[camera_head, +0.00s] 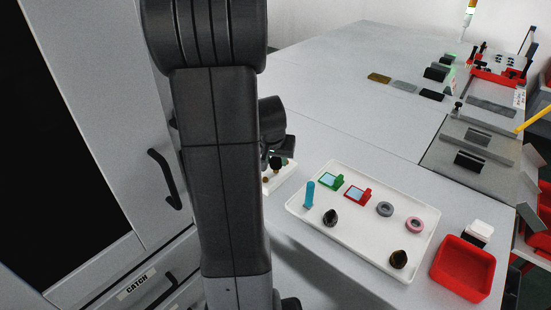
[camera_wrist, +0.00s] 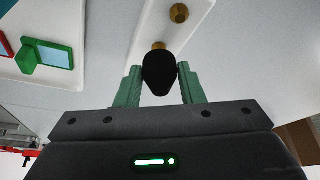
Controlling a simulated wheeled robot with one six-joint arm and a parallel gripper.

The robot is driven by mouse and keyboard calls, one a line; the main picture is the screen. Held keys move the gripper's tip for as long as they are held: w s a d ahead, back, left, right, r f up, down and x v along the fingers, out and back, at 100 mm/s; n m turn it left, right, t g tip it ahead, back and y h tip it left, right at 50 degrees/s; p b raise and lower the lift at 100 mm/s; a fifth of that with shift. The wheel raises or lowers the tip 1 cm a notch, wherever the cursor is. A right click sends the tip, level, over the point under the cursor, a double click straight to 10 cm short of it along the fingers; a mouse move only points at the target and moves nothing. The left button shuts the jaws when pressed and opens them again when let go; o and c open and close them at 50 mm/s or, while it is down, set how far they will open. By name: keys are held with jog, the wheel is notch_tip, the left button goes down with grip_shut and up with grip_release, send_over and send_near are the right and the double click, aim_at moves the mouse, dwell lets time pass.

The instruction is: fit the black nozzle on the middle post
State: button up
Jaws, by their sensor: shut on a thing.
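The black nozzle (camera_wrist: 159,76) is held between the two green fingers of my gripper (camera_wrist: 160,88) in the wrist view. The white post plate (camera_wrist: 146,22) lies beyond it. One brass post (camera_wrist: 158,45) shows just past the nozzle's tip, partly covered by it. Another brass post (camera_wrist: 179,13) stands farther along the plate. I cannot tell whether the nozzle touches a post. In the head view my arm hides much of my gripper (camera_head: 279,154). The dark nozzle (camera_head: 275,164) shows small over the partly hidden white plate (camera_head: 279,180).
A red bin (camera_head: 463,268) stands right of the tray.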

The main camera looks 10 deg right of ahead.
jog(key=shift+f+b, duration=1)
jog(key=shift+f, duration=0.05)
dwell(0.9)
jog(key=o, duration=1)
jog(key=shift+o, duration=0.2)
jog(key=v, duration=1.4)
jog(key=shift+f, duration=0.15)
